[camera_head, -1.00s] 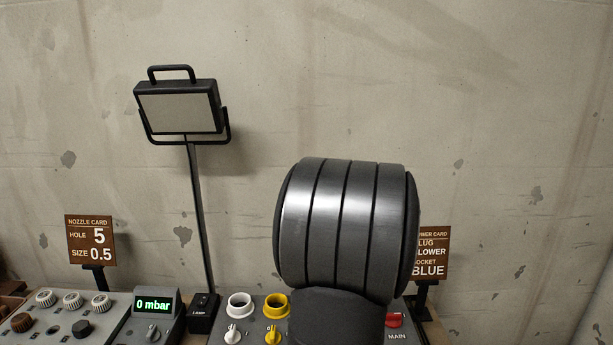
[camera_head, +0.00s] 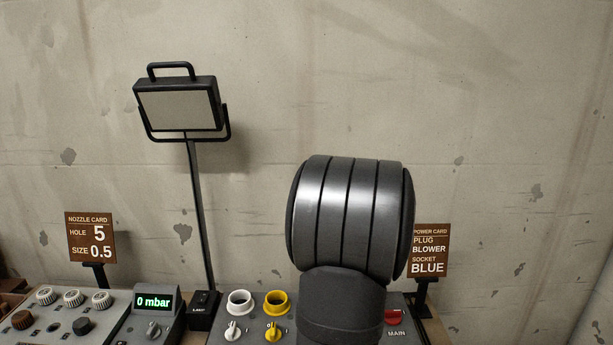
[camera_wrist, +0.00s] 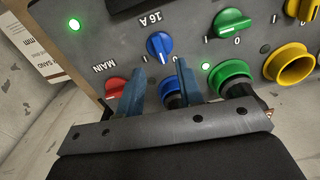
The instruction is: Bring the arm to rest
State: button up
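In the wrist view my gripper (camera_wrist: 160,87) shows two blue-grey fingers standing apart with a gap between them and nothing gripped that I can see. Past the fingers is the socket panel (camera_wrist: 120,50). A black plug end (camera_wrist: 173,101) shows at the blue socket (camera_wrist: 168,84), partly hidden by a finger. Another dark piece shows at the green socket (camera_wrist: 229,76); how it sits is unclear. In the head view my arm blocks the middle of the panel, and my fingers are hidden.
The power card (camera_head: 429,250) reads plug blower, socket blue. Left are the lamp (camera_head: 180,105), the gauge (camera_head: 153,302) reading 0 mbar and the nozzle card (camera_head: 90,238). White (camera_head: 240,302) and yellow (camera_head: 276,303) sockets show beside my arm. The wall above is clear.

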notch_tip(320, 180, up, 11)
notch_tip(320, 180, down, 17)
jog(key=m, duration=0.8)
jog(key=shift+s+r+m, duration=0.1)
jog(key=shift+s+m, duration=0.05)
jog(key=shift+m, duration=0.15)
jog(key=shift+s+f, duration=0.15)
jog(key=shift+f, duration=0.05)
jog(key=shift+w+f+n, duration=0.2)
jog(key=shift+w+n, duration=0.05)
jog(key=shift+n, duration=0.25)
jog(key=shift+r, duration=0.2)
